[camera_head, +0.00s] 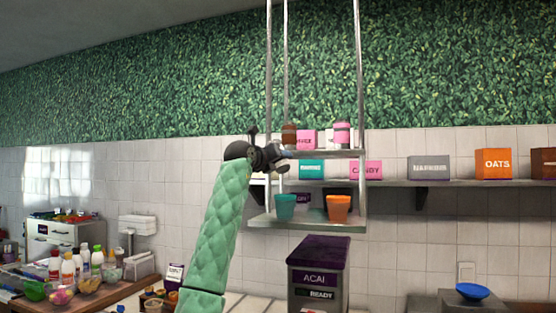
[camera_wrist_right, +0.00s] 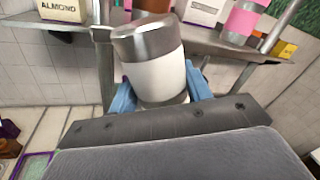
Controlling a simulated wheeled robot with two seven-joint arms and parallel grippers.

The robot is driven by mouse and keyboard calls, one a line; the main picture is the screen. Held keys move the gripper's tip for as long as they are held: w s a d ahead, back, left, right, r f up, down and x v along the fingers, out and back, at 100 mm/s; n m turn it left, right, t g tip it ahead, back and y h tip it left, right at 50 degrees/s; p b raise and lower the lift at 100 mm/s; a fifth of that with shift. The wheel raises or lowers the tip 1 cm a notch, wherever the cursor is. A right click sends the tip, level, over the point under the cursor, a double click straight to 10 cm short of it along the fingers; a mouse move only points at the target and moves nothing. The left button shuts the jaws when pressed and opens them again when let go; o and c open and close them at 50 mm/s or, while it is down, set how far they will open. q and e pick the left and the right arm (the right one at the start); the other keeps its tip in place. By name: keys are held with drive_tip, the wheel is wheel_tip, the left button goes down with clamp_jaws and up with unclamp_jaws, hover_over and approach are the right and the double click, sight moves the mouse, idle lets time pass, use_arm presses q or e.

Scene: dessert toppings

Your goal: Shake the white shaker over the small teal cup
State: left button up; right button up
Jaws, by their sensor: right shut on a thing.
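My right gripper (camera_head: 284,157) is raised in front of the hanging shelf, at the end of my green-sleeved arm. In the right wrist view its blue fingers are shut on the white shaker (camera_wrist_right: 158,81), which has a silver cap. The shaker leans slightly in that view; in the head view it is too small to make out clearly. The small teal cup (camera_head: 285,207) stands upright on the lower level of the hanging shelf, below the right gripper. The cup cannot be made out in the wrist view. My left gripper is not in view.
An orange cup (camera_head: 338,208) stands right of the teal cup. The hanging shelf (camera_head: 305,222) has metal posts and an upper level with a brown and a pink-and-grey container (camera_head: 342,135). Boxes line the wall shelf (camera_head: 450,183). A purple-topped acai bin (camera_head: 318,255) stands below.

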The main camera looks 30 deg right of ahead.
sight(279, 141)
drive_tip(key=shift+s+r+p, duration=0.1)
drive_tip(key=shift+r+p, duration=1.55)
drive_tip(key=shift+r, duration=1.9)
wheel_tip(279, 141, down, 8)
drive_tip(key=b, duration=0.5)
drive_tip(key=shift+f, duration=0.15)
drive_tip(key=shift+r, duration=0.2)
drive_tip(key=shift+f, duration=0.1)
drive_tip(key=shift+r, duration=0.25)
